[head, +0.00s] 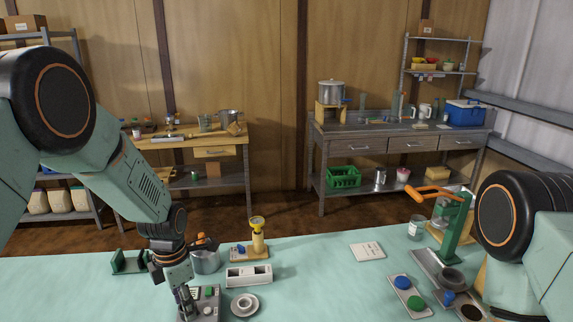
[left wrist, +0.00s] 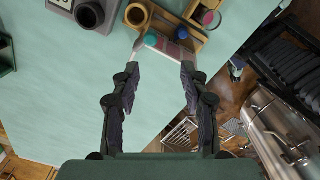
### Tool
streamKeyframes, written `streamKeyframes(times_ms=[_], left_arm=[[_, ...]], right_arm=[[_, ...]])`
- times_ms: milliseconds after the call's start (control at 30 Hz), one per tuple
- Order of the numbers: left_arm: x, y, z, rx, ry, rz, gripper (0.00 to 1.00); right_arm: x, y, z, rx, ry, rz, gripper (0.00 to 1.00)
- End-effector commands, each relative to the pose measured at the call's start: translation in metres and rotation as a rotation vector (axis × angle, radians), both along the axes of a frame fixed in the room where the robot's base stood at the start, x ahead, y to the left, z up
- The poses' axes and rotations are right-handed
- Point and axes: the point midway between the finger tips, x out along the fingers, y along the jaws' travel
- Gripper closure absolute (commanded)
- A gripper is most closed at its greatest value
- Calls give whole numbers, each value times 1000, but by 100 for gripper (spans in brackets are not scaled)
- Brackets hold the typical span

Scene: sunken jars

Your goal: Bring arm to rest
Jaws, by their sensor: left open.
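My left arm comes in from the left in the head view, and its gripper (head: 184,296) points down near the front edge of the picture, beside a grey device with green parts (head: 208,293). In the left wrist view the left gripper (left wrist: 160,70) is open, its two dark fingers spread apart.
The pale green tabletop (head: 315,285) holds a metal pot (head: 206,261), a white tray (head: 249,275), a saucer with a cup (head: 244,305), a yellow stand (head: 257,238) and a green press with an orange handle (head: 458,225). The middle is fairly clear. Workbenches stand behind.

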Motion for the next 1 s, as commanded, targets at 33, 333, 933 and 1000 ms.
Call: streamKeyframes(times_ms=[33, 333, 933, 1000], left_arm=[[-15, -3, -16, -4, 11, -88, 55], [-101, -20, -91, -23, -2, -722, 55], [-289, -35, -134, -16, -18, -1935, 55], [-304, -35, -132, -13, -17, -2045, 55]], right_arm=[[0, 0, 0, 0, 0, 0, 60], [0, 0, 0, 0, 0, 0, 60], [0, 0, 0, 0, 0, 0, 60], [0, 0, 0, 0, 0, 0, 60]])
